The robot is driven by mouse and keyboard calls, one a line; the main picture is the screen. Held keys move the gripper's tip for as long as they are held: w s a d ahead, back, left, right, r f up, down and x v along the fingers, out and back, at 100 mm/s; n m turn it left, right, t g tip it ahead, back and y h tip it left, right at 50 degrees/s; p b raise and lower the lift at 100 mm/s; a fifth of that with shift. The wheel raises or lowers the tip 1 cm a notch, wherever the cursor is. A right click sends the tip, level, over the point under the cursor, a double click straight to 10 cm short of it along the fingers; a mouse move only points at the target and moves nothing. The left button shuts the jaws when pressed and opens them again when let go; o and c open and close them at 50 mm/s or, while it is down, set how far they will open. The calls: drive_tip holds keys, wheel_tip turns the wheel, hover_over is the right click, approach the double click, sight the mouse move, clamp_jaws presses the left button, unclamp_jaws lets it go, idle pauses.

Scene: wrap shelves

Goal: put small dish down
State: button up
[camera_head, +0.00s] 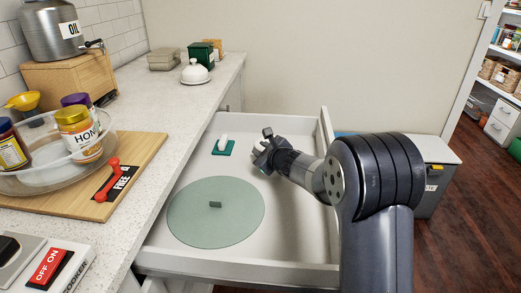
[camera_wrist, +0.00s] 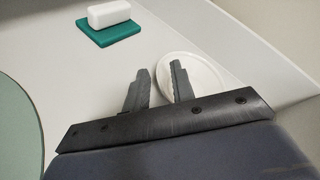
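A small white round dish (camera_wrist: 207,76) shows in the wrist view, on or just above the white drawer floor. My gripper (camera_wrist: 161,78) has its two fingers apart, with no object clearly clamped between them. The right finger overlaps the dish in the picture, and the left finger is just outside its left edge. Whether either finger touches the dish I cannot tell. In the head view my gripper (camera_head: 264,150) is low inside the open drawer (camera_head: 285,225), toward its far right, and mostly hides the dish.
A green pad (camera_head: 223,148) with a white block (camera_head: 223,138) lies left of my gripper. A large round green mat (camera_head: 235,225) with a small grey block (camera_head: 215,204) lies nearer. Drawer walls stand close on the right and back. The counter (camera_head: 190,110) runs along the left.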

drive_tip(key=v, duration=1.1)
drive_tip(key=shift+s+d, duration=0.1)
